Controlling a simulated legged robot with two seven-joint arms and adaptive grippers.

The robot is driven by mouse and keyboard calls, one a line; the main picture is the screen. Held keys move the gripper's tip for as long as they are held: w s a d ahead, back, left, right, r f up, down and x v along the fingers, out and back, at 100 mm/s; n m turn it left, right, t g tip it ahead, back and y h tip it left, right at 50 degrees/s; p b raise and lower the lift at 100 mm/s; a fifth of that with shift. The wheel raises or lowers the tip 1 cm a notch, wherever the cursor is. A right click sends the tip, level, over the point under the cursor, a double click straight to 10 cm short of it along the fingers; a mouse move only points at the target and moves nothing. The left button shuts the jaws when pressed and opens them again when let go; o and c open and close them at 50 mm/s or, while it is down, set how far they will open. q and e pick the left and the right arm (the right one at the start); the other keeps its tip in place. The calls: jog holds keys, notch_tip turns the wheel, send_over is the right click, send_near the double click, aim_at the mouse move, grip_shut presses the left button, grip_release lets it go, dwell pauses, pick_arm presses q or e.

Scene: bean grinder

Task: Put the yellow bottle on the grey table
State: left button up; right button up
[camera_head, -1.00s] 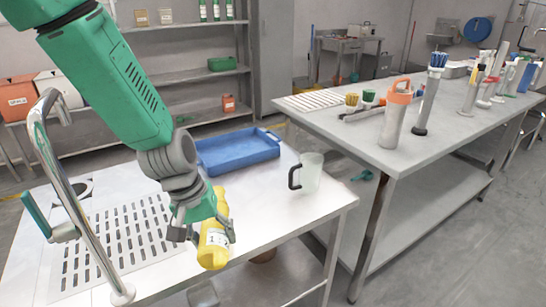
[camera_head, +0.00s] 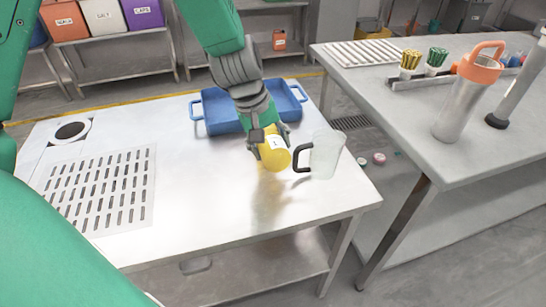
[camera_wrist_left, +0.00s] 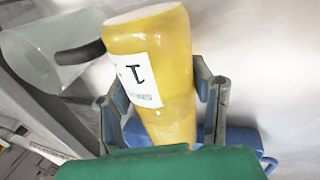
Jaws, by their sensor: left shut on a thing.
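The yellow bottle (camera_head: 274,153) with a white label is held in my left gripper (camera_head: 269,144) above the shiny metal table. It is tilted, its flat end towards the head camera, just left of the jug handle. In the left wrist view the yellow bottle (camera_wrist_left: 165,75) sits between both fingers of my left gripper (camera_wrist_left: 163,95). The grey table (camera_head: 470,165) stands on the right, across a gap. My right gripper is not in view.
A clear jug (camera_head: 327,154) with a black handle stands close right of the bottle. A blue tray (camera_head: 222,114) lies behind. The grey table holds an orange-lidded flask (camera_head: 462,100), brushes (camera_head: 436,58) and a white rack (camera_head: 372,52). Its near surface is clear.

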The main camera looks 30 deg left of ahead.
pick_arm(q)
jog(key=shift+x, duration=0.85)
jog(key=f, duration=0.1)
jog(key=d+f+b, duration=0.1)
jog(key=f, duration=0.1)
jog(key=shift+s+b, duration=0.2)
jog(key=shift+b, duration=0.1)
jog(key=shift+d+f, duration=0.1)
jog(key=shift+a, duration=0.45)
jog(key=o, duration=1.4)
jog(key=shift+a+f, duration=0.15)
jog(key=shift+a, duration=0.05)
